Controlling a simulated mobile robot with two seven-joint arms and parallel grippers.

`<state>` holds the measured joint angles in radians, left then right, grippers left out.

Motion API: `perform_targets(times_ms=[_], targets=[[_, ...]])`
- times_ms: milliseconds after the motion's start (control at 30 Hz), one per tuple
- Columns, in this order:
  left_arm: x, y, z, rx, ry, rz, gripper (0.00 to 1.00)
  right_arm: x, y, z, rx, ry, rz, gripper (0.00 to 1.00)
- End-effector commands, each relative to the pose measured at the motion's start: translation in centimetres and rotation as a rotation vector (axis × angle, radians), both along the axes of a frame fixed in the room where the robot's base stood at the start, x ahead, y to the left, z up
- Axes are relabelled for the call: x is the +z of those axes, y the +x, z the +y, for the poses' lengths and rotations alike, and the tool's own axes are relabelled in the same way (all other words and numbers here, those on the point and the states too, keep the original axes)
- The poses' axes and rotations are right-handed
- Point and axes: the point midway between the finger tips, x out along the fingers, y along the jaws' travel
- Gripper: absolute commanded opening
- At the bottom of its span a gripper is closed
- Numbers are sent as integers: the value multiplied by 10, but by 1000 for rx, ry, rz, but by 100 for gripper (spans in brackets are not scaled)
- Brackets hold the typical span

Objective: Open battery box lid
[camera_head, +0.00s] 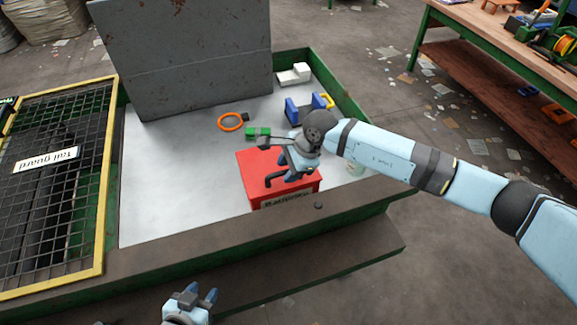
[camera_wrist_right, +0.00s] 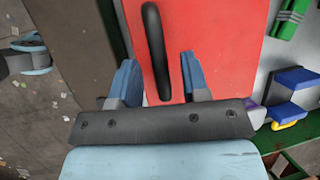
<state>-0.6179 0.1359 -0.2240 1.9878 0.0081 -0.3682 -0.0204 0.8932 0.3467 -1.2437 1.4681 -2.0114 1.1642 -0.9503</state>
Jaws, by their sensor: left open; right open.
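The red battery box (camera_head: 252,165) stands on the pale sorting surface near its front edge, with a partly hidden label on its front. Its red lid (camera_wrist_right: 220,40) appears shut. A black bar handle (camera_wrist_right: 155,45) on the lid also shows in the head view. My right gripper (camera_wrist_right: 160,72) is open over the lid, with its blue fingers on either side of the handle's near end. I cannot tell whether they touch it. In the head view the right gripper (camera_head: 288,176) hides part of the lid. My left gripper (camera_head: 192,300) is open and empty, low in front of the table.
A green block (camera_head: 257,132), an orange ring (camera_head: 230,122), a blue item (camera_head: 305,108) and a white item (camera_head: 294,75) lie behind the box. A grey panel (camera_head: 185,55) stands at the back. A yellow-framed mesh guard (camera_head: 57,165) is at left. Bare surface lies left of the box.

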Motion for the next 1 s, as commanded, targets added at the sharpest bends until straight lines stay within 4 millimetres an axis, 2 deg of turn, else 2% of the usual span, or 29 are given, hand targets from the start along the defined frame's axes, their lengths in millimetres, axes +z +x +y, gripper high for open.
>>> perform_targets(times_ms=[133,300,667,1000], targets=[[0,0,-1,0,-1,1,43,0,0,0,0,0,0,40],[0,-1,-2,-2,-2,3,43,0,0,0,-1,0,0,1],[-2,-1,-2,-2,-3,2,43,3,2,1,0,-6,21,0],[-24,-1,-6,-8,-10,7,43,29,18,7,0,-63,196,0]])
